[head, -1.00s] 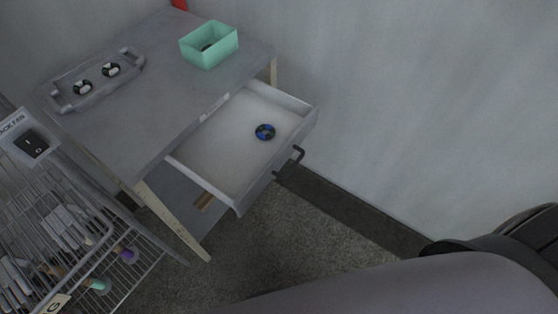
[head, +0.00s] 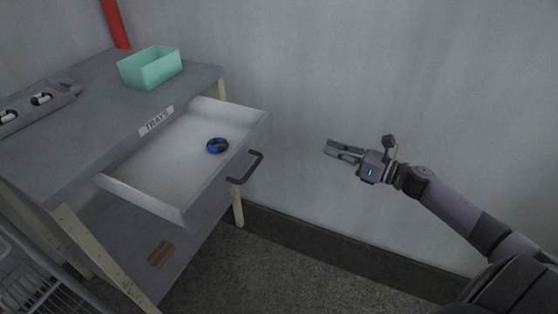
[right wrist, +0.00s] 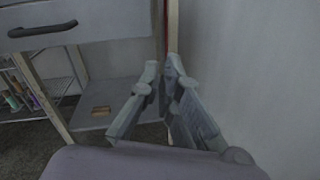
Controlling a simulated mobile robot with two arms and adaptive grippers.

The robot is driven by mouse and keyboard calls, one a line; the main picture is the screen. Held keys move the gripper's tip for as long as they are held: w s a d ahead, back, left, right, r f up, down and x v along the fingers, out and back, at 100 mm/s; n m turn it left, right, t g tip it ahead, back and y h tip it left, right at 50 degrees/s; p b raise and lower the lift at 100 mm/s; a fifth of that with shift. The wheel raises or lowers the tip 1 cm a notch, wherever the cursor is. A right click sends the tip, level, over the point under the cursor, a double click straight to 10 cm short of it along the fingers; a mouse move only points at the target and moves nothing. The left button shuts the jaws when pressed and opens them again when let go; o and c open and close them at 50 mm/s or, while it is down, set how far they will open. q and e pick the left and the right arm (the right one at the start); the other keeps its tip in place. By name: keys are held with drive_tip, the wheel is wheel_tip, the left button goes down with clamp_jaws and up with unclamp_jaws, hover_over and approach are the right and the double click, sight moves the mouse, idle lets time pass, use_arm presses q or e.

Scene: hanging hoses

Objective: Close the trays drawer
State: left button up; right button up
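The trays drawer (head: 160,165) is pulled out of the grey cabinet, below a label reading TRAYS (head: 156,119). It has a dark bar handle (head: 246,168) on its front, and a blue-and-black round part (head: 217,146) lies inside. In the right wrist view the drawer front (right wrist: 75,22) and handle (right wrist: 43,29) show at the upper left. My right gripper (head: 327,146) is to the right of the handle, apart from it and empty. Its fingers (right wrist: 162,64) are slightly apart. My left gripper is out of view.
A green open box (head: 150,68) and a grey carrier (head: 38,104) with black-and-white parts stand on the cabinet top. A wire rack (head: 35,270) is at the lower left. A plain wall (head: 400,80) rises behind my right arm. The space between handle and gripper is clear.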

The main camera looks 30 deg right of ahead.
drive_tip(key=a+r+n+y, duration=0.1)
drive_tip(key=n, duration=0.1)
drive_tip(key=s+a+r+n+g+y, duration=0.1)
drive_tip(key=a+n, duration=0.1)
drive_tip(key=shift+s+a+r+n+b, duration=0.1)
drive_tip(key=shift+r+n+b, duration=0.2)
drive_tip(key=shift+r+b, duration=0.1)
clamp_jaws()
approach(267, 131)
drive_tip(key=x, duration=0.5)
drive_tip(key=shift+w+a+r, duration=0.2)
drive_tip(key=shift+w, duration=0.05)
drive_tip(key=shift+w+a+p, duration=0.3)
drive_tip(key=shift+w+a, duration=0.15)
drive_tip(key=shift+w, duration=0.1)
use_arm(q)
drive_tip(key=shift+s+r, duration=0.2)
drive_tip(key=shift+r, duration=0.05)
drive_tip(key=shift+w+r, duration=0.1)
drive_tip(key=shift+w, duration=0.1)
use_arm(e)
drive_tip(key=shift+f, duration=0.1)
drive_tip(key=shift+w, duration=0.1)
